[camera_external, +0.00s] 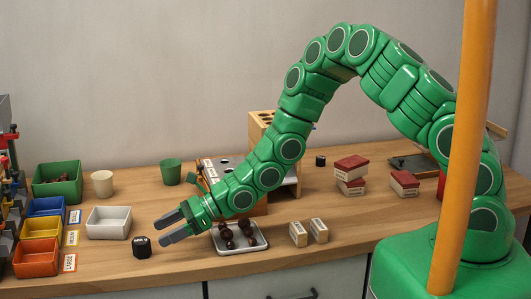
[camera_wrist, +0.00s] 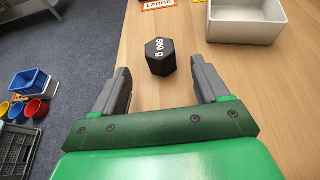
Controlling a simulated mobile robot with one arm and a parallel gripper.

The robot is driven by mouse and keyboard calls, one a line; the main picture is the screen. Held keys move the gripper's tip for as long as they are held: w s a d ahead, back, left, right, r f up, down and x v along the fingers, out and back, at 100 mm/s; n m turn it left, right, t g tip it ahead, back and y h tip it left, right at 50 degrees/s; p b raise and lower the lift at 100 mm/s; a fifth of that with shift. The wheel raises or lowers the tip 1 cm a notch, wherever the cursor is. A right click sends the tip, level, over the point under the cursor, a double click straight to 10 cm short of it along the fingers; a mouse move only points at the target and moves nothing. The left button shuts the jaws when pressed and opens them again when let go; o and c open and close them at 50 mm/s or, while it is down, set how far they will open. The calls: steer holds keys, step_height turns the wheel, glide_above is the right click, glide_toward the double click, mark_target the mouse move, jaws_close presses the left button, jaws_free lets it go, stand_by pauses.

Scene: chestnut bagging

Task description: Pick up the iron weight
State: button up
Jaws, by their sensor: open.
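The iron weight (camera_external: 141,247) is a small black block standing on the wooden table near its front edge, left of my gripper (camera_external: 168,228). In the wrist view the weight (camera_wrist: 160,56) shows as a black hexagonal block marked "500 g". It lies just beyond the fingertips, about midway between their lines. My gripper (camera_wrist: 160,80) is open and empty, with its two grey fingers apart and pointing toward the weight. The fingers do not touch it.
A white tray (camera_external: 109,209) stands behind the weight. Orange (camera_external: 36,270), yellow (camera_external: 41,225) and blue bins (camera_external: 46,207) stand at the left. The table edge (camera_wrist: 118,50) is close to the left finger.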

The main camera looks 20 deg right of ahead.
mark_target(140, 240)
steer(key=shift+x, duration=3.7)
steer(key=shift+r, duration=0.15)
steer(key=shift+c, duration=0.4)
jaws_close()
steer(key=shift+w, duration=0.1)
steer(key=shift+r, duration=0.1)
steer(key=shift+a+r, duration=0.1)
steer(key=shift+r, duration=0.7)
steer(key=s+d+r, duration=0.7)
steer(key=d+r, duration=0.4)
steer(key=shift+s+d, duration=0.3)
steer(key=shift+s, duration=0.1)
